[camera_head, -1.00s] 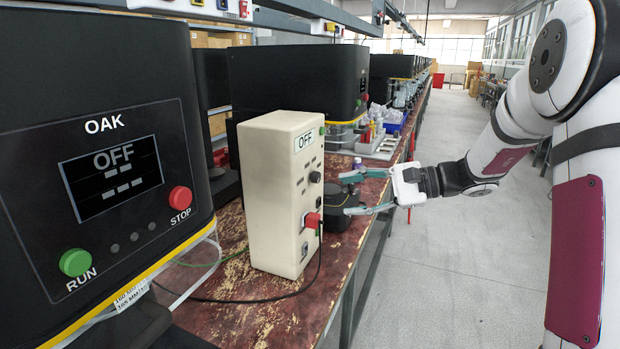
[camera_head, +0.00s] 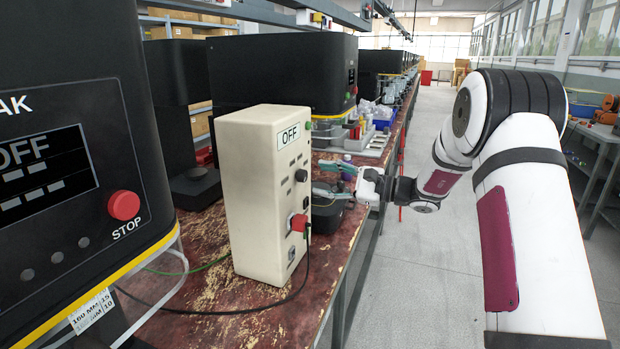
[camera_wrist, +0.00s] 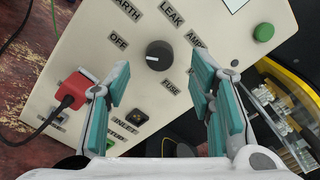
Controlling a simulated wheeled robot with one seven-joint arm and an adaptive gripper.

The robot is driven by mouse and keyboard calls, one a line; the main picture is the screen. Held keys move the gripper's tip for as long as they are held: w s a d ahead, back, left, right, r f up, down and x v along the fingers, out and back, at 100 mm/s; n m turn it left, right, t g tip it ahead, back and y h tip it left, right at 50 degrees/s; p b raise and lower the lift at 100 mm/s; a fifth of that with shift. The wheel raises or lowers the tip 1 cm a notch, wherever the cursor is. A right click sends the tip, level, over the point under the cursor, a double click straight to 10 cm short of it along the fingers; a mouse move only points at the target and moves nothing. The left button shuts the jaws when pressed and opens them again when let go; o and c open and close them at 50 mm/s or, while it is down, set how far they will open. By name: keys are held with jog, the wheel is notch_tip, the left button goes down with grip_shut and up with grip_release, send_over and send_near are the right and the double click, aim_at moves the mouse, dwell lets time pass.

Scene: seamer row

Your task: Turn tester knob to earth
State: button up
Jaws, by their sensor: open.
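The tester (camera_head: 255,200) is a cream box standing on the worn red bench, its display reading OFF. Its black knob (camera_wrist: 160,55) shows in the wrist view among labels OFF, EARTH, LEAK and FUSE; the white mark on it points left, toward the OFF label. The EARTH label (camera_wrist: 127,10) is at the top, partly cut off. In the head view the knob (camera_head: 301,175) is on the front face. My gripper (camera_head: 335,180) is open in front of that face. In the wrist view its teal fingers (camera_wrist: 163,95) lie either side of the knob, apart from it.
A red plug (camera_wrist: 72,90) with a black cable is in the tester's face beside the left finger. A green button (camera_wrist: 263,32) is at the upper right. The aisle at right is clear.

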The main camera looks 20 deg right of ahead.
aim_at(305, 176)
jog(key=shift+x, duration=2.2)
jog(key=c, duration=1.2)
